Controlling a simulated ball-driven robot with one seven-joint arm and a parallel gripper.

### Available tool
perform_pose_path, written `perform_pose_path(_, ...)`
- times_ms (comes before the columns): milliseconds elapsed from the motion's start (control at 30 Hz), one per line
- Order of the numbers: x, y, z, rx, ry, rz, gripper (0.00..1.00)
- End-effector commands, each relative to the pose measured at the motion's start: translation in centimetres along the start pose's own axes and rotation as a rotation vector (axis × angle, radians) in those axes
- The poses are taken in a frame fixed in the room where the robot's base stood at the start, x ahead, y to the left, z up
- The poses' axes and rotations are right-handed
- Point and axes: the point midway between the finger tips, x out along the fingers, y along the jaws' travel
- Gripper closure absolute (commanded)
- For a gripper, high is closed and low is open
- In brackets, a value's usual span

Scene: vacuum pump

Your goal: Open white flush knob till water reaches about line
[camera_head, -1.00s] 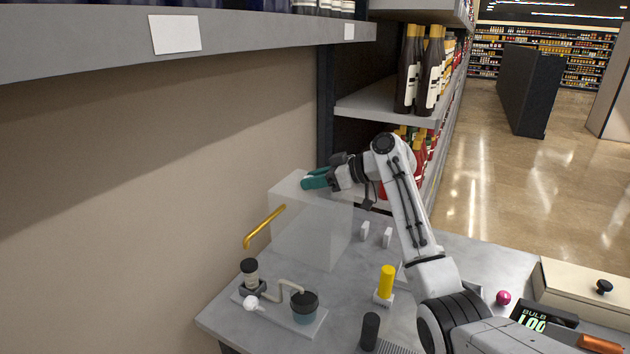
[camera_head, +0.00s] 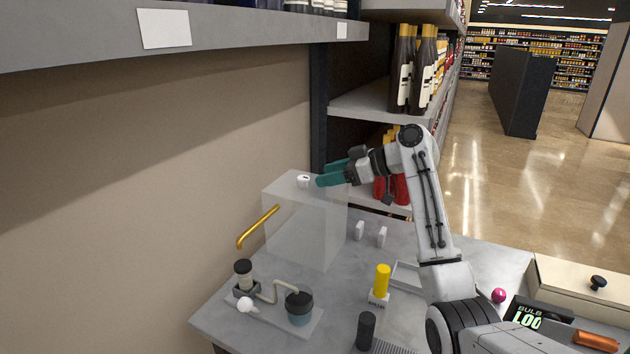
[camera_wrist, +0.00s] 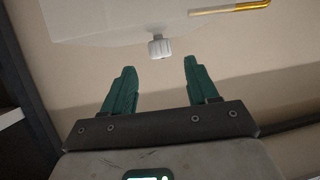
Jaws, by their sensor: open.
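A small white knob (camera_head: 303,181) sits on top of the clear tank (camera_head: 290,229). The same knob shows in the wrist view (camera_wrist: 160,47), ribbed and whitish, at the edge of the translucent tank. My gripper (camera_head: 322,174) is just right of the knob in the head view, its green fingers apart. In the wrist view my gripper (camera_wrist: 160,66) has one finger to each side of the knob's line, with the knob just beyond the tips and nothing between them. I cannot make out a water level or a line on the tank.
A brass pipe (camera_head: 258,227) slopes out of the tank's left side. A small pump board (camera_head: 273,314) with a round pot (camera_head: 299,307) and another white knob (camera_head: 246,304) lies in front. A yellow cylinder (camera_head: 382,279) stands to the right. A shelf (camera_head: 388,105) is behind.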

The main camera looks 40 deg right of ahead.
Motion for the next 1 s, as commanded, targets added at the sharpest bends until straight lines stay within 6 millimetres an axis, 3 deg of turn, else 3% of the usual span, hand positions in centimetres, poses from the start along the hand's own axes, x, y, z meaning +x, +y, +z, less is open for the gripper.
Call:
perform_pose_path(100,-2.1,0.1,0.1,-0.001,0.0,0.003,0.41)
perform_pose_path(300,-4.1,0.0,0.1,0.0,0.0,0.0,0.41)
perform_pose_path(1000,-4.4,0.0,0.0,0.0,-0.001,-0.001,0.41)
